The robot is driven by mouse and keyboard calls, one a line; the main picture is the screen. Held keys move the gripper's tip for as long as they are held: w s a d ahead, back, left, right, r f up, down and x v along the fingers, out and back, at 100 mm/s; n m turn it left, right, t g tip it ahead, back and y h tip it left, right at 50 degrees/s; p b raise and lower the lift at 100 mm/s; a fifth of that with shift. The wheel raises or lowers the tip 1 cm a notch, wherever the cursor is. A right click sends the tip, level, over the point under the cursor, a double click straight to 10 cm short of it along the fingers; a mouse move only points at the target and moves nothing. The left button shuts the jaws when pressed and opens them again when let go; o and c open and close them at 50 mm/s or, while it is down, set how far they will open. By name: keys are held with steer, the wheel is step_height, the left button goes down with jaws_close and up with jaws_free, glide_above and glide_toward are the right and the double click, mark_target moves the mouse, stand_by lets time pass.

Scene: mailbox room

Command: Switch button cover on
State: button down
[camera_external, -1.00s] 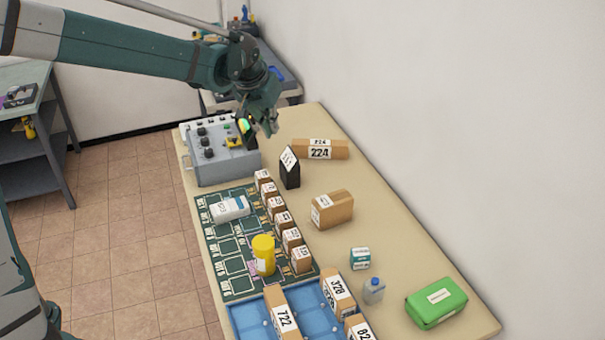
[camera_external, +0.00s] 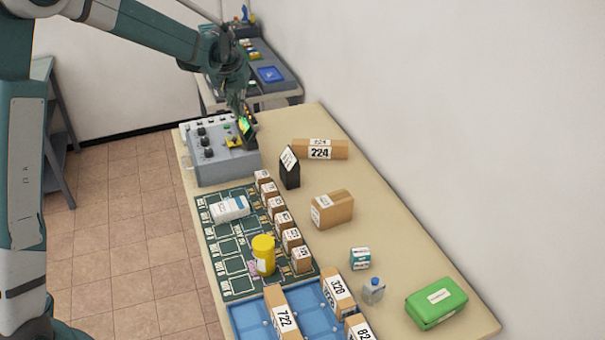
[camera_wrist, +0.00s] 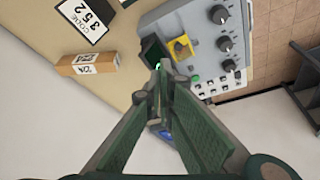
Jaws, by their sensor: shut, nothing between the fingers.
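The grey control box (camera_external: 220,164) stands at the far left end of the table, with black knobs on its top. A yellow part (camera_external: 234,142) sits on it, with a dark raised cover (camera_external: 246,130) beside it. In the wrist view the control box (camera_wrist: 203,25) shows the yellow part (camera_wrist: 181,47), the dark cover (camera_wrist: 153,50) and a small green button (camera_wrist: 229,65). My gripper (camera_wrist: 164,72) is shut and empty, its tips close to the dark cover. I cannot tell whether they touch it. In the external view my gripper (camera_external: 240,110) is above the back of the box.
A black box (camera_external: 289,168) and a carton marked 224 (camera_external: 320,149) stand right of the control box. A green mat (camera_external: 225,250) with small cartons, a white bottle and a yellow canister lies in front. The wall bounds the right side.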

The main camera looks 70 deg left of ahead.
glide_above(234, 139)
steer(key=shift+w+d+f+n+p, duration=0.15)
steer(key=shift+f+n+p, duration=0.15)
steer(key=shift+f, duration=0.5)
steer(key=shift+f, duration=0.1)
steer(key=shift+p+x, duration=0.35)
steer(key=shift+x, duration=4.5)
steer(key=shift+f, duration=0.1)
steer(key=shift+d+b, duration=1.25)
steer(key=shift+d, duration=1.4)
steer(key=shift+d, duration=0.1)
